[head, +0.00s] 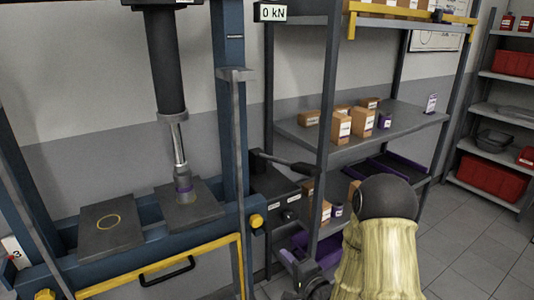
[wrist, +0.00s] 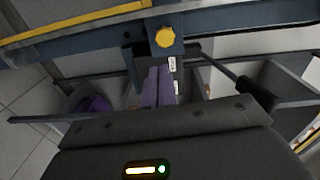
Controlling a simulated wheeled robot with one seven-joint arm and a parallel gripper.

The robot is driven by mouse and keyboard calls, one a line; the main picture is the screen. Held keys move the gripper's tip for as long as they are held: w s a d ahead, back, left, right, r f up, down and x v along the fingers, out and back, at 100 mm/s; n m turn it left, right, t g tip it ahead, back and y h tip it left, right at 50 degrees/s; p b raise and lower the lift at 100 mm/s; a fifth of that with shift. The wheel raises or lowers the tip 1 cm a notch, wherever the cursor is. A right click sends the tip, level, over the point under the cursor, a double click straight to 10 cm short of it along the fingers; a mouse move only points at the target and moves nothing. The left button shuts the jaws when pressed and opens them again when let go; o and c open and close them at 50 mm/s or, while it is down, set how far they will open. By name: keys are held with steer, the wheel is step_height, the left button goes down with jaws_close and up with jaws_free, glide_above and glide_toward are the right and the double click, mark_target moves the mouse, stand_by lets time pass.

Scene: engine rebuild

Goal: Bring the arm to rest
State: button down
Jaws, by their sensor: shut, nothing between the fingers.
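My gripper (wrist: 159,72) shows in the wrist view, its two purple-grey fingers together with nothing between them. The fingers point toward the blue press frame (wrist: 230,32) and a yellow round knob (wrist: 165,37); I cannot tell whether they touch anything. In the head view my arm (head: 382,262), with a pale yellow cover and a dark rounded joint, stands at the lower right in front of the shelf rack. My fingers cannot be made out clearly in the head view.
A lever (head: 285,163) sticks out right. The rack shelf (head: 400,135) holds several boxes. Red bins (head: 490,178) stand far right; the floor (head: 465,255) there is clear.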

steer(key=s+d+r+n+g+h+p, duration=0.6)
steer(key=s+d+n+g+h, duration=0.1)
steer(key=n+h, duration=0.1)
steer(key=s+d+r+n+g+p, duration=0.1)
steer(key=s+r+g, duration=0.4)
steer(key=s, duration=0.7)
steer(key=shift+s+r+n+h+p, duration=0.3)
steer(key=shift+n+p, duration=0.4)
steer(key=shift+n, duration=0.5)
stand_by(0.6)
